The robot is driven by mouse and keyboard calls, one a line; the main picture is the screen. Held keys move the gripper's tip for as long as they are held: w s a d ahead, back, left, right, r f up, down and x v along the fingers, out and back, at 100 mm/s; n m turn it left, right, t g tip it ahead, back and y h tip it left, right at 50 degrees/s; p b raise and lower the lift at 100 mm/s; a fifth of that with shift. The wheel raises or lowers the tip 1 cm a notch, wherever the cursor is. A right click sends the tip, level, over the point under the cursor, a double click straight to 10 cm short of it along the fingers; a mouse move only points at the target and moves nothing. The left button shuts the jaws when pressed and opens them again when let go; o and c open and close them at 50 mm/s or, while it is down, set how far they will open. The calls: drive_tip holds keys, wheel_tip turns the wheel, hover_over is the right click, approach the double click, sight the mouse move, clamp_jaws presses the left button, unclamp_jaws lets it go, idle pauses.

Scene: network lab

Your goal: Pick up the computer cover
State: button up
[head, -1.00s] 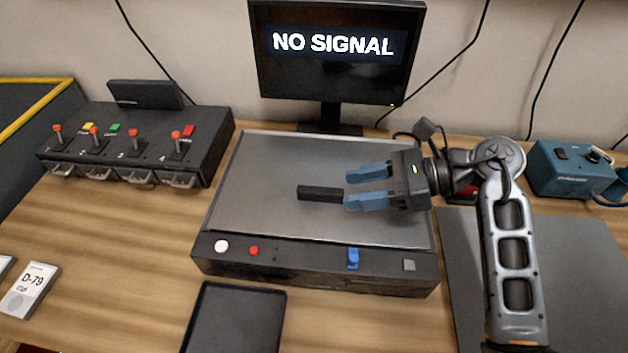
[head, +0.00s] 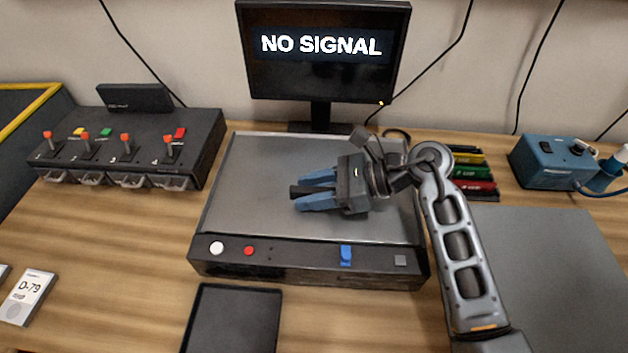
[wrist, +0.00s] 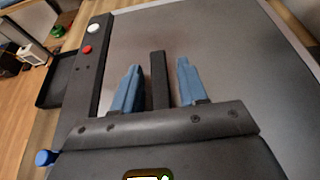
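The computer cover (head: 250,170) is a flat grey panel lying on the dark computer case (head: 300,268). A black bar handle (head: 296,190) stands in its middle. In the wrist view the handle (wrist: 158,80) lies between the two blue fingers, with a gap on each side. My gripper (head: 304,195) is open around the handle, low over the cover; it also shows in the wrist view (wrist: 158,84). In the head view the fingers hide most of the handle.
A monitor (head: 322,70) reading "NO SIGNAL" stands behind the case. A lever box (head: 110,150) is at the left, a black tray (head: 235,325) in front. Colored cards (head: 470,170) and a blue device (head: 560,163) are at the right. A grey mat (head: 550,270) lies front right.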

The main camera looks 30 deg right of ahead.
clamp_jaws()
drive_tip(key=shift+r, duration=0.1)
idle(0.3)
